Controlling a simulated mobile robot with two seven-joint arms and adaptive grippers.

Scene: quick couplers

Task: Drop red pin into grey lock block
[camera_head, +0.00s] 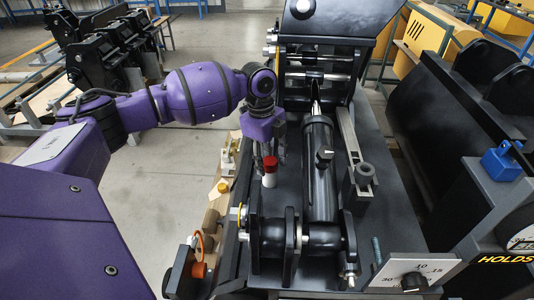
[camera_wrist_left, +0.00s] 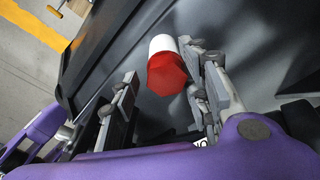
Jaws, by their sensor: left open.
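The red pin (camera_head: 270,172), a red top on a white body, stands upright on the dark deck left of the black cylinder. My left gripper (camera_head: 269,156) is just above and behind it, pointing down. In the left wrist view the pin (camera_wrist_left: 166,72) shows between the two open fingers, closer to the right-hand finger; I cannot tell whether they touch. Nothing is visibly held. The grey lock block (camera_head: 364,178), with a round opening on top, sits right of the cylinder at the end of a grey bar. My right gripper is not in view.
The black cylinder (camera_head: 321,175) lies between pin and lock block. Black upright lugs (camera_head: 272,238) stand in front of the pin. A blue padlock-like piece (camera_head: 501,163) and a dial plate (camera_head: 413,272) are at the right. A large black coupler (camera_head: 330,35) rises behind.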

